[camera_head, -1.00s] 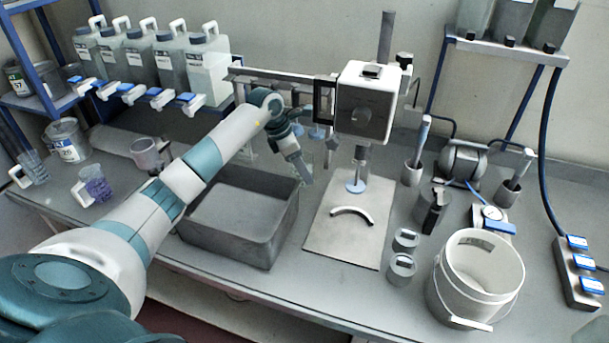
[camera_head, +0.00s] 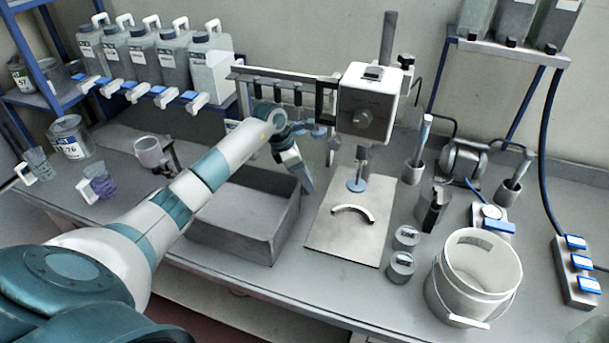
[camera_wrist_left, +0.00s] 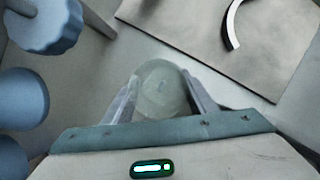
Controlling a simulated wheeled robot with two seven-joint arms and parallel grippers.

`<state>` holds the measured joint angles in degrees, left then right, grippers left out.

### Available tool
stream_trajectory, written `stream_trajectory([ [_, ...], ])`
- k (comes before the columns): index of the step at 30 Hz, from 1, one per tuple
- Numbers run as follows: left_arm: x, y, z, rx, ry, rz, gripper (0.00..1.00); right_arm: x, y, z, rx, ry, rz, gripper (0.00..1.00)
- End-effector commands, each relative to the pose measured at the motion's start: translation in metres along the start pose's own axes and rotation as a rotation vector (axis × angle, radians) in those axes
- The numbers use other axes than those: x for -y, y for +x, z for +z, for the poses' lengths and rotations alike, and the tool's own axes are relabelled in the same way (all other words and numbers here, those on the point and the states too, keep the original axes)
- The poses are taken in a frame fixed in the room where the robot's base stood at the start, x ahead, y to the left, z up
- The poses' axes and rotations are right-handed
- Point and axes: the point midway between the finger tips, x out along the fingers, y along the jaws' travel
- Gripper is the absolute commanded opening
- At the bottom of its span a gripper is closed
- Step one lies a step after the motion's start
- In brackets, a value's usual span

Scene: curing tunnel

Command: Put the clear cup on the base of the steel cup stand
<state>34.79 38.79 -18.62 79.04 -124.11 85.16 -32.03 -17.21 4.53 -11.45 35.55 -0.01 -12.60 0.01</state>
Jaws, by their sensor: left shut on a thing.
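The clear cup (camera_wrist_left: 162,88) is between the two fingers of my left gripper (camera_wrist_left: 163,104) in the left wrist view, seen from above as a round, see-through shape. My left gripper (camera_head: 306,184) is shut on it; in the head view the cup is hard to make out. The plate also shows at the upper right of the wrist view (camera_wrist_left: 205,45), apart from the cup. My right gripper is not in view.
A grey open tub (camera_head: 240,250) stands left of the plate. Small steel pots (camera_head: 400,265) and a white bucket (camera_head: 475,275) are to its right. Blue round knobs (camera_wrist_left: 22,98) are at the left of the wrist view. A rail with hanging items (camera_head: 285,80) is behind.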

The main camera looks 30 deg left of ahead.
Motion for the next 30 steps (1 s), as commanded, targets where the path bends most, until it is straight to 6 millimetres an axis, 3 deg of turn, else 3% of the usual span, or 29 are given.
stream_trajectory([
  [5,0.0,0.003,-0.002,0.0,0.0,0.0,0.3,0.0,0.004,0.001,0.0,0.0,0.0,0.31],
  [6,0.0,0.003,-0.001,0.0,0.0,0.0,0.54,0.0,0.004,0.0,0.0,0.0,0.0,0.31],
  [8,0.0,0.002,-0.001,0.0,0.0,0.0,0.68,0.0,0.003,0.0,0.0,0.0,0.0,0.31],
  [9,0.0,0.002,-0.001,0.0,0.0,0.0,0.7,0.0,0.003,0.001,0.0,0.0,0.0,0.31],
  [23,-0.001,-0.003,0.0,0.0,0.0,0.001,0.7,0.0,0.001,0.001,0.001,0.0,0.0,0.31],
  [30,-0.001,-0.031,-0.001,0.0,0.003,0.004,0.7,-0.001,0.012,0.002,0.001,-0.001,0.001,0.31],
])
